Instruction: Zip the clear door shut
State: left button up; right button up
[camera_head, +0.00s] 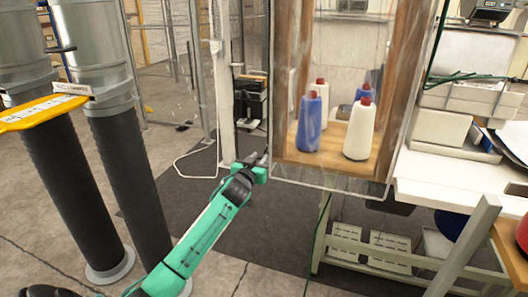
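The clear door (335,182) is a see-through panel in front of a wooden-framed cabinet in the upper middle. Its lower edge hangs just below the cabinet's wooden floor. My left gripper (262,159), on a green and black arm, is at the door's lower left corner. Its fingertips are small and dark here, and I cannot tell whether they are open, shut or touching the door. A zip pull cannot be made out. My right gripper is not in view.
Behind the door stand blue and white thread cones (309,122). Large grey ducts (120,150) with a yellow bar rise at the left. A white worktop (450,185) with trays is at the right, above a low shelf (370,250). The floor below my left arm is clear.

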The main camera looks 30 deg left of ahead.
aim_at(265, 151)
pick_arm(q)
jog(key=shift+x, duration=2.6)
jog(key=shift+d, duration=0.1)
grip_shut()
